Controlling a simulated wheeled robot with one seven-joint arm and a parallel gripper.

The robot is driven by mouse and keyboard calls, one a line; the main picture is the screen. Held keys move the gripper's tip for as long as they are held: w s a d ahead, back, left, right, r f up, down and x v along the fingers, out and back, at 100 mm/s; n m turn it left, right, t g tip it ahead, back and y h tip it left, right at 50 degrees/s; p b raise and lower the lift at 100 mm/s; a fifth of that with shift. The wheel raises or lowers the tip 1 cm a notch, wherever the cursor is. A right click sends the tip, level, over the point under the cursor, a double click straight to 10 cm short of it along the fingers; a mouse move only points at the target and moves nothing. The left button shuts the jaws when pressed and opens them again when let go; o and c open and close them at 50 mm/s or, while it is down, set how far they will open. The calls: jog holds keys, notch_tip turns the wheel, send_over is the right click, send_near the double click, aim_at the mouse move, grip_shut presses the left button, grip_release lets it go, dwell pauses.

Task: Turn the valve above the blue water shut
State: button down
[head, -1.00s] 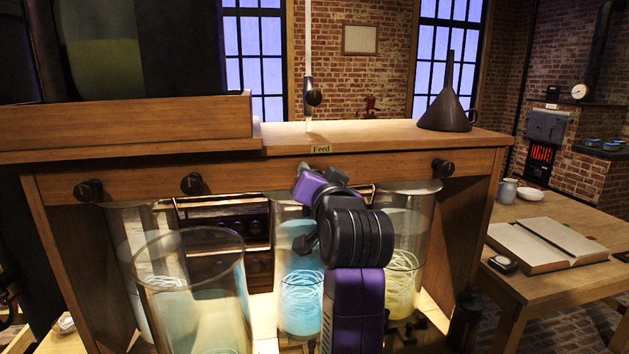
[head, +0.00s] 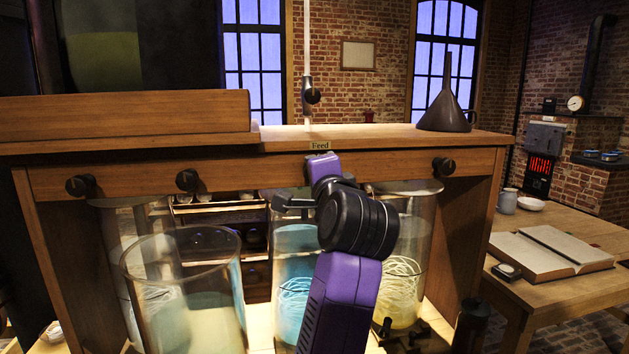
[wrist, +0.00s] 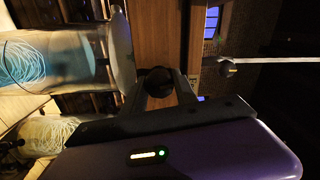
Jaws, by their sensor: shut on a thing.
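The blue water (head: 297,285) stands in a glass jar (head: 283,232) under the wooden beam, with pale coiled strands in it. My gripper's purple and black body (head: 322,168) is in front of the beam, just above that jar, and hides the valve there in the head view. In the wrist view a dark round valve knob (wrist: 157,78) sits between the fingers of my gripper (wrist: 161,90). The fingers are shut on it. The blue jar shows sideways at the left of the wrist view (wrist: 60,62). How far the valve is turned cannot be told.
Other knobs sit on the beam: two at left (head: 80,185) (head: 188,180) and one at right (head: 443,167). A large jar (head: 190,300) stands front left and a yellow-liquid jar (head: 405,270) right of my arm. A funnel (head: 447,108) stands on top.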

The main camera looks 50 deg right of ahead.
jog(key=shift+f+m+b, duration=0.15)
jog(key=shift+m+b, duration=0.25)
jog(key=shift+m, duration=0.7)
jog(key=c, duration=1)
grip_release()
jog(key=shift+s, duration=0.1)
